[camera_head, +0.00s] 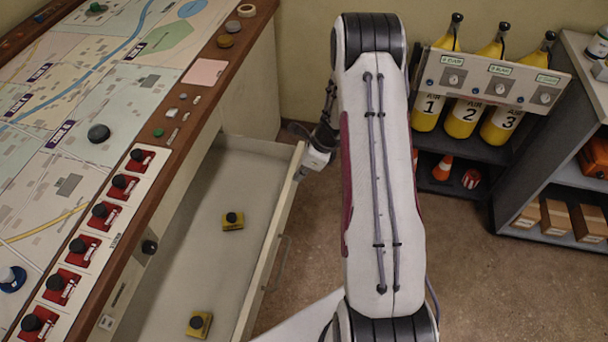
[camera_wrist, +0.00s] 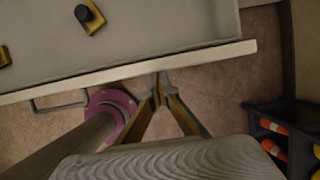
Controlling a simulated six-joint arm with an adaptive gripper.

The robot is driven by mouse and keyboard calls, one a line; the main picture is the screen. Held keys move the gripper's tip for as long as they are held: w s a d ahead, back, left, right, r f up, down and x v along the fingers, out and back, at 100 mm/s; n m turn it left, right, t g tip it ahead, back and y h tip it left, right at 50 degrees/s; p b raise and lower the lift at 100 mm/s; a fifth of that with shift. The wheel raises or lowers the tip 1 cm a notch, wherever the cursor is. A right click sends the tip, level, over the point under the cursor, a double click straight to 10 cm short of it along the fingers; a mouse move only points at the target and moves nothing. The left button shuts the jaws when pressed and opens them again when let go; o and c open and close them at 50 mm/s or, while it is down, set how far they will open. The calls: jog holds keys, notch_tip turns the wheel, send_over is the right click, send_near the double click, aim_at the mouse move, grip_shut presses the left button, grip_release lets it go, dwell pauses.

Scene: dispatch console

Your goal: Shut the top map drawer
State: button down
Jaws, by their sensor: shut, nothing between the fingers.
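The top map drawer (camera_head: 190,245) is pulled out from under the map console, with its pale front panel (camera_head: 268,240) and bar handle (camera_head: 279,262) facing right. The front panel also crosses the wrist view (camera_wrist: 215,54). My gripper (camera_head: 302,172) is shut and empty, at the outer side of the front panel near its far end. In the wrist view my fingertips (camera_wrist: 159,78) meet in a point right at the panel's outer edge; I cannot tell whether they touch it. The handle lies to the left of them there.
Two yellow blocks with black knobs, one farther back (camera_head: 232,220) and one nearer (camera_head: 198,323), lie in the drawer. The console top (camera_head: 100,100) overhangs its left side. A rack of yellow air cylinders (camera_head: 464,118) stands at the back right.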

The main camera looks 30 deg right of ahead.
jog(key=w+a, duration=1.8)
jog(key=s+d+r, duration=0.5)
jog(key=r, duration=0.4)
jog(key=shift+s+d+r, duration=0.15)
dwell(0.8)
dwell(0.5)
